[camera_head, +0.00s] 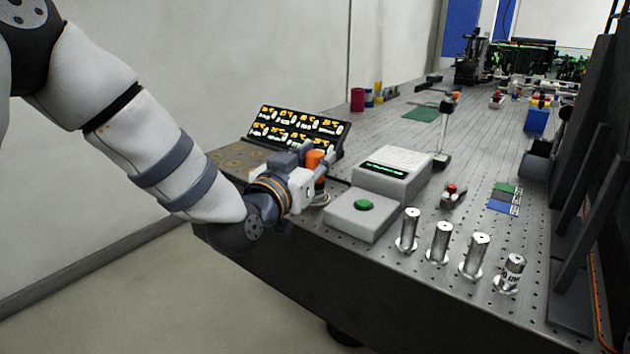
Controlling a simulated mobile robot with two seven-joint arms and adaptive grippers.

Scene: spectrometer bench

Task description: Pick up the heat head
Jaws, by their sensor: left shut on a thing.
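The heat head (316,159) seems to be the orange-topped piece at the front left of the bench. My left gripper (311,168) comes in from the left and is shut on it. The gripper hides most of the piece. A round metal part (319,197) shows just below the fingers; I cannot tell whether it belongs to the heat head or is a separate stand. My right gripper is not in view.
A grey box with a green button (363,205) and a box with a green display (394,172) stand right of the gripper. A dark panel with lit readouts (296,127) is behind it. Several metal posts (440,243) line the front edge of the perforated bench (470,170).

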